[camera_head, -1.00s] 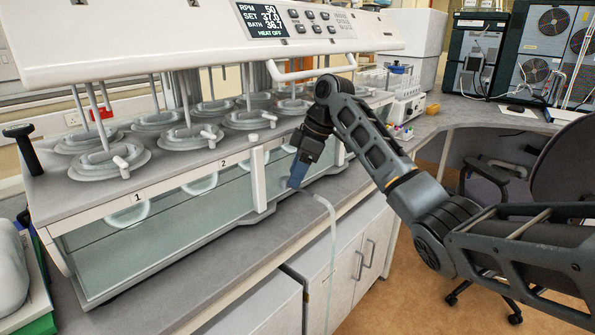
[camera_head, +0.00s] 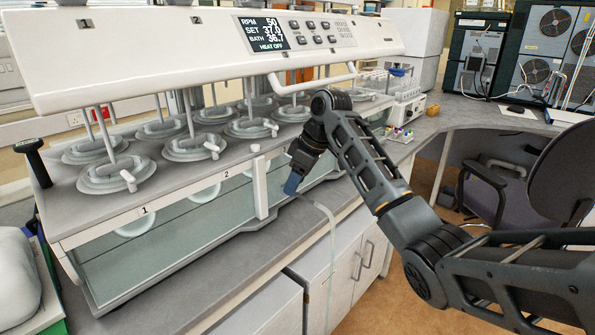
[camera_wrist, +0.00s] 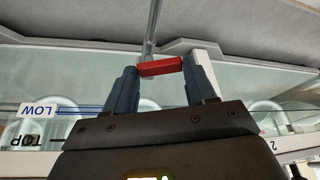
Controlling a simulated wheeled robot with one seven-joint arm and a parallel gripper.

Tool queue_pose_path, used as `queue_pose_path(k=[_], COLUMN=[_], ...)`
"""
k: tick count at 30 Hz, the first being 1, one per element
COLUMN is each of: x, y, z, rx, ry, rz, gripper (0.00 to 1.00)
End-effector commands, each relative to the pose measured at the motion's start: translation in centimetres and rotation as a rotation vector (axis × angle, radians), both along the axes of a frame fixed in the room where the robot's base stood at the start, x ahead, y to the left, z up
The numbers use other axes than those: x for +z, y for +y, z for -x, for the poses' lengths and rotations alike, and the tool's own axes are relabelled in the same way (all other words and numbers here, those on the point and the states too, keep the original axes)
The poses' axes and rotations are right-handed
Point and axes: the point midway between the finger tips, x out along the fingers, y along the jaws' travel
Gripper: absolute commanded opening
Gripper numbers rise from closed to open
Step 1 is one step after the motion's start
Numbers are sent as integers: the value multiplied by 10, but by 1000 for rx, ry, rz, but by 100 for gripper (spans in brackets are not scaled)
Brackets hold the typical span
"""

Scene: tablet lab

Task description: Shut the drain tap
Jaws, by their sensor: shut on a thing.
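The drain tap's red handle (camera_wrist: 160,66) shows in the wrist view, lying crosswise between my two blue-grey fingers. A grey metal pipe or stem (camera_wrist: 151,30) runs up from it. My gripper (camera_wrist: 158,75) is shut on the red handle. In the head view my gripper (camera_head: 291,188) is at the front lower edge of the water bath (camera_head: 170,245), right of its middle post. The tap itself is hidden there behind the fingers. A pale drain hose (camera_head: 332,250) runs from beside the fingertips down the cabinet front.
The bath's front shelf edge (camera_head: 225,247) is close below my gripper. Stirrer vessels with lids (camera_head: 195,147) stand above under the control head (camera_head: 200,50). A tube rack (camera_head: 400,110) stands right. A chair (camera_head: 550,185) stands at far right.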

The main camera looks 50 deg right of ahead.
Motion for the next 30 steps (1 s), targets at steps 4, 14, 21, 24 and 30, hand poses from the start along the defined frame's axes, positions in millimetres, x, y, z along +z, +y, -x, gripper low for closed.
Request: queue_pose_path(k=[4, 14, 21, 24, 30], x=[4, 2, 0, 0, 0], y=[4, 5, 5, 5, 5], z=[-1, -4, -4, -5, -5], rx=[-115, -313, -379, -389, -393], ry=[1, 1, 1, 0, -1], rz=[-2, 0, 1, -1, -1], gripper=[25, 25, 25, 25, 25])
